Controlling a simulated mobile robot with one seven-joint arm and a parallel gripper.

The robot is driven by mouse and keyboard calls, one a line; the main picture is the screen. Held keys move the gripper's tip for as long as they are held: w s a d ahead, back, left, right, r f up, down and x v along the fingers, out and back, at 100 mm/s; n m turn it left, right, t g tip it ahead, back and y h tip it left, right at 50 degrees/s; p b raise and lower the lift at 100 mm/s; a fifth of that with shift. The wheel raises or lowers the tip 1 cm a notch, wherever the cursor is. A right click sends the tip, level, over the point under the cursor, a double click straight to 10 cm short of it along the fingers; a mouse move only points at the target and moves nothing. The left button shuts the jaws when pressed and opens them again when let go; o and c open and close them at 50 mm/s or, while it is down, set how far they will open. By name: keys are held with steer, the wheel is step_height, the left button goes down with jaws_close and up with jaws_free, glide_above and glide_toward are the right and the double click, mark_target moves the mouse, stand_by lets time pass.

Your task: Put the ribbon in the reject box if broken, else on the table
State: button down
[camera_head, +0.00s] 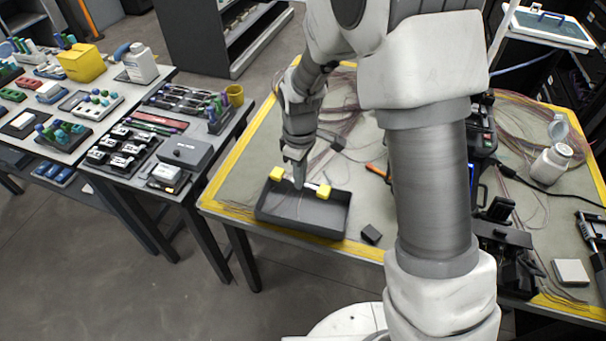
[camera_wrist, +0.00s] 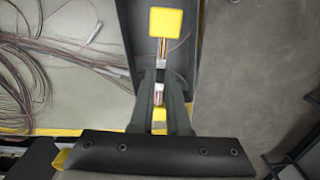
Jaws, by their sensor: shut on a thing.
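My gripper (camera_head: 299,180) points down over the dark grey open box (camera_head: 300,226) near the table's left edge. It is shut on the ribbon (camera_head: 312,186), a thin pale strip with a yellow block at each end. The ribbon is held across the box; I cannot tell whether it touches the box. In the wrist view, the ribbon (camera_wrist: 162,48) runs between the fingertips of my gripper (camera_wrist: 160,76), with yellow blocks beyond and nearer. The box wall (camera_wrist: 187,50) shows beside it. The fingers hide part of the ribbon, so I cannot tell whether it is broken.
The table (camera_head: 240,180) has a yellow border and loose thin fibres. A small dark block (camera_head: 371,234) lies right of the box. A white bottle (camera_head: 552,163) stands at the far right. A separate bench (camera_head: 100,150) with several tools stands to the left.

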mark_target(301, 209)
steer(key=shift+f+b, duration=3.25)
steer(key=shift+f, duration=1.55)
steer(key=c, duration=0.8)
jaws_free()
steer(key=shift+r, duration=0.1)
step_height(301, 209, up, 18)
steer(key=p, duration=0.2)
steer(key=shift+f+p, duration=0.25)
steer(key=shift+p, duration=0.15)
